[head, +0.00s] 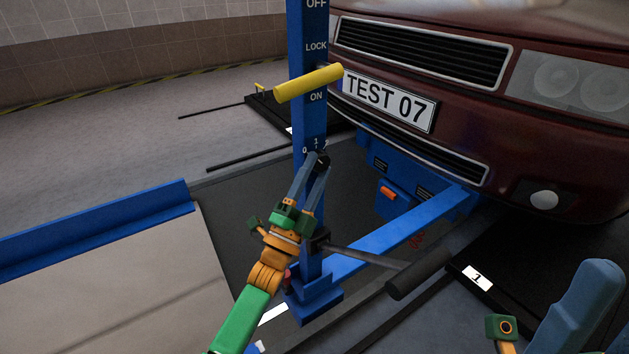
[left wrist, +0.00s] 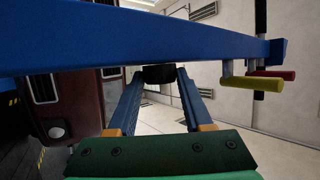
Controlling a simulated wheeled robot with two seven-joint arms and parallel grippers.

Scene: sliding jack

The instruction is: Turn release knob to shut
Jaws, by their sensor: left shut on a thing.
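The release knob (head: 322,160) is small and black and sits on the front of the blue upright post (head: 309,120), just below the marks 0 and 1. My left gripper (head: 318,166) is shut on it, one finger on either side. In the left wrist view the dark knob (left wrist: 158,73) sits between the tips of the two blue fingers. The fingers hide part of it, and I cannot tell which mark it points to. Part of my right gripper (head: 582,305) shows at the lower right corner, cut off by the frame; its jaw opening is not clear.
A yellow handle (head: 308,84) sticks out from the post between LOCK and ON. A lever with a black grip (head: 418,275) reaches right from the post's lower part. A dark red car (head: 470,110) stands close at the right. A blue rail (head: 100,228) lies at the left.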

